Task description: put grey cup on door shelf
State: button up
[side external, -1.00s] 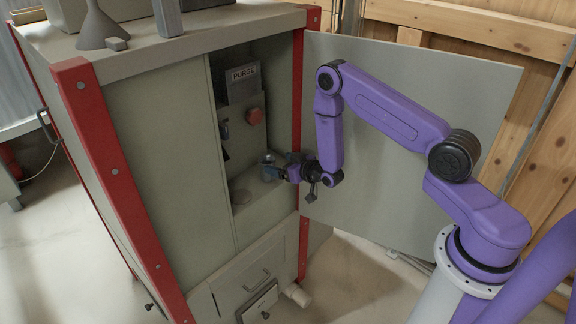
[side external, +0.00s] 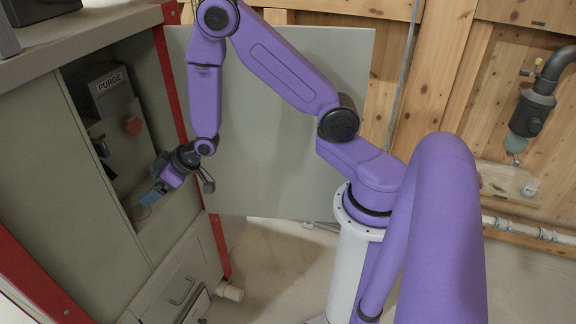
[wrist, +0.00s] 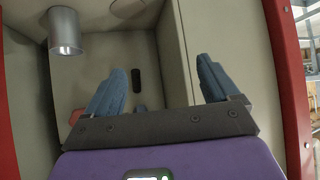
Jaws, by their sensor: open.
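My gripper (side external: 150,196) is at the opening of the grey cabinet, pointing in and down. In the wrist view its two blue fingers (wrist: 165,88) are spread apart with nothing between them. A grey metal cylinder (wrist: 64,32), which looks like the grey cup, is at the upper left of the wrist view, apart from the fingers. I cannot make the cup out in the side view, where the gripper covers part of the ledge. The cabinet door (side external: 285,120) stands open behind my arm. No shelf on it can be made out.
Inside the cabinet are a PURGE sign (side external: 109,84) and a red button (side external: 132,125). Red posts (side external: 173,75) frame the opening close to my gripper. A small ledge (side external: 508,183) with a white cup (side external: 530,187) is on the wooden wall at right.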

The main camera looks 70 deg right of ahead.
jog(key=s+a+r+n+g, duration=0.2)
jog(key=s+a+r+g, duration=0.15)
jog(key=s, duration=0.55)
jog(key=s+a+r+n+g, duration=0.2)
jog(key=s+r, duration=0.3)
jog(key=s, duration=0.3)
jog(key=s+d+r+n+g+h, duration=0.1)
jog(key=s+d, duration=0.3)
jog(key=s, duration=0.4)
jog(key=s+d+r+n+g+h, duration=0.2)
jog(key=s+d+r+n, duration=0.1)
jog(key=s, duration=0.6)
jog(key=shift+s+d+r+n+g, duration=0.3)
jog(key=shift+d+r+g, duration=0.1)
jog(key=shift+r, duration=0.45)
jog(key=shift+w, duration=0.1)
